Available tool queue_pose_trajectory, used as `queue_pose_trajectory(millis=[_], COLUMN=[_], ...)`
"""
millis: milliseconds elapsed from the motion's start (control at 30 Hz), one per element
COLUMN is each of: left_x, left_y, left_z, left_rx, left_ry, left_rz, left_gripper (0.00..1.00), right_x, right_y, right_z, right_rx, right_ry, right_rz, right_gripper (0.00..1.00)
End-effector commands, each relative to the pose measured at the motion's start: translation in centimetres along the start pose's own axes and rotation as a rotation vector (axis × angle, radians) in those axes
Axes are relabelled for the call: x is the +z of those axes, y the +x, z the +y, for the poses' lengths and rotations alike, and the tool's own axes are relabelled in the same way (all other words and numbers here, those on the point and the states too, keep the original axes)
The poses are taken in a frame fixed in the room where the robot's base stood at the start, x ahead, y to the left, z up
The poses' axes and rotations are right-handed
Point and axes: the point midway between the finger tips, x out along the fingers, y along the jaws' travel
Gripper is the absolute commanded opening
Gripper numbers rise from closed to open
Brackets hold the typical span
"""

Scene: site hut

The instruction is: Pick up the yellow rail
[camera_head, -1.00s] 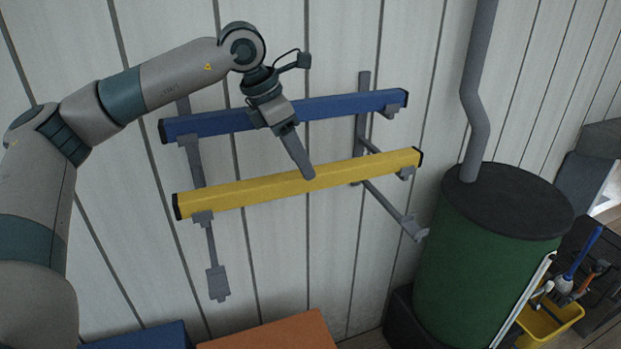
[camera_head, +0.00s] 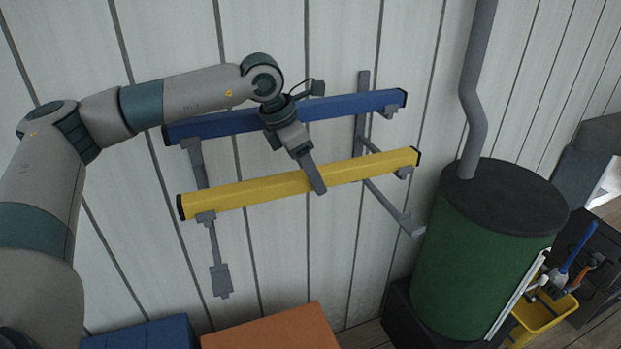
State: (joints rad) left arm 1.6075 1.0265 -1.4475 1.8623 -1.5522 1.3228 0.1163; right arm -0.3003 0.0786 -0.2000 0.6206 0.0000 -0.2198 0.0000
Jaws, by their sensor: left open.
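The yellow rail (camera_head: 250,192) is a long bar with black end caps. It rests on the arms of a grey wall rack (camera_head: 212,240), below a blue rail (camera_head: 350,105). My left gripper (camera_head: 318,184) points down at the middle of the yellow rail, and its visible finger crosses in front of the rail's face. The jaws are open. The other finger is hidden, so I cannot tell whether the gripper straddles the rail or touches it. My right gripper is not in view.
A green drum stove (camera_head: 455,260) with a grey pipe (camera_head: 474,100) stands right of the rack. An orange box (camera_head: 275,335) and a blue box (camera_head: 145,336) are below. A yellow bucket (camera_head: 540,318) with tools is at lower right. The lowest rack arms are bare.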

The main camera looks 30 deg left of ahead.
Motion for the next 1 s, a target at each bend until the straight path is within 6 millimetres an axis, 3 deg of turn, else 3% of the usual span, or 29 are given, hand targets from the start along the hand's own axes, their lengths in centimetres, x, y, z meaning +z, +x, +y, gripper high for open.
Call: queue_pose_trajectory(millis=[100, 133, 333, 767, 1000], left_x=[0.0, 0.0, 0.0, 0.3, 1.2], left_y=[0.0, 0.0, 0.0, -0.5, -2.6], left_z=[0.0, 0.0, 0.0, 0.1, 0.1], left_rx=[0.000, 0.000, 0.000, 0.002, 0.003], left_ry=[0.000, 0.000, 0.000, 0.000, 0.001], left_rz=[0.000, 0.000, 0.000, -0.003, -0.007], left_gripper=[0.53, 0.48, 0.01, 0.00, 0.00], right_x=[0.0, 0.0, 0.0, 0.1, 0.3], right_y=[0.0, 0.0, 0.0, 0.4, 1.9], right_z=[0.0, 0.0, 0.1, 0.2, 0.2], right_rx=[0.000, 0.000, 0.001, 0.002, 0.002], right_ry=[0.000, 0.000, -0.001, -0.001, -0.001], right_rz=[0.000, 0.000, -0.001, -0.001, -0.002], right_gripper=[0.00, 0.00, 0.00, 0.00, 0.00])
